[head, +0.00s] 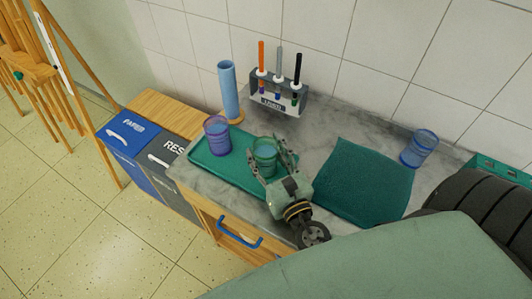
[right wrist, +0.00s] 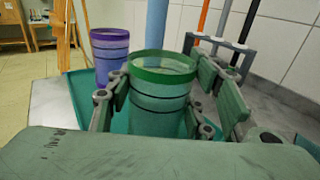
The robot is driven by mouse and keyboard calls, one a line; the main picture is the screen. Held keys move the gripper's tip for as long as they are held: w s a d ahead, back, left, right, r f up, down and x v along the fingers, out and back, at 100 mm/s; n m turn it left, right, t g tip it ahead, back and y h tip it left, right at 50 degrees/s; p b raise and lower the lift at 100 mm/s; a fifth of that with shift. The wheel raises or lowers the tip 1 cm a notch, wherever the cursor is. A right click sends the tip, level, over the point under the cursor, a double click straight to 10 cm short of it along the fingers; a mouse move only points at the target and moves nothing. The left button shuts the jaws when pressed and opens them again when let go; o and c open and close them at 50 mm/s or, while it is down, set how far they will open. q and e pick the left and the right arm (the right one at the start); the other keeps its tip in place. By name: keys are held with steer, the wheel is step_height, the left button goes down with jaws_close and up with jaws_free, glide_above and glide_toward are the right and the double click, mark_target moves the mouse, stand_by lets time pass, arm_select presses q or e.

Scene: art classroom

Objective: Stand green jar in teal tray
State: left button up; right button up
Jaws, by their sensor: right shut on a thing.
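The green jar (head: 265,152) is upright between the fingers of my right gripper (head: 268,168), over the right part of the teal tray (head: 205,168). In the right wrist view the green jar (right wrist: 160,95) shows its open top and darker green rim, with a finger on each side. Its base is hidden, so I cannot tell whether it touches the tray. A purple jar (head: 217,135) stands at the left end of the tray; it also shows in the right wrist view (right wrist: 110,52). My left gripper is not in view.
A tall blue cylinder (head: 229,90) stands behind the tray. A rack (head: 275,92) with orange, grey and black tools is against the tiled wall. A teal mat-like piece (head: 365,182) lies to the right, and a blue jar (head: 419,148) stands beyond it. Bins (head: 128,140) stand at the left.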

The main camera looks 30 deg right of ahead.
steer(key=shift+f, duration=0.1)
steer(key=o, duration=1.2)
steer(key=shift+c, duration=0.2)
steer(key=s+b, duration=0.1)
steer(key=s, duration=0.2)
steer(key=s+b, duration=0.1)
steer(key=s, duration=0.3)
steer(key=s+a+b, duration=0.1)
steer(key=s, duration=0.3)
steer(key=shift+s+a+b, duration=0.1)
steer(key=shift+s+b, duration=0.25)
steer(key=shift+s, duration=0.15)
steer(key=shift+r, duration=0.2)
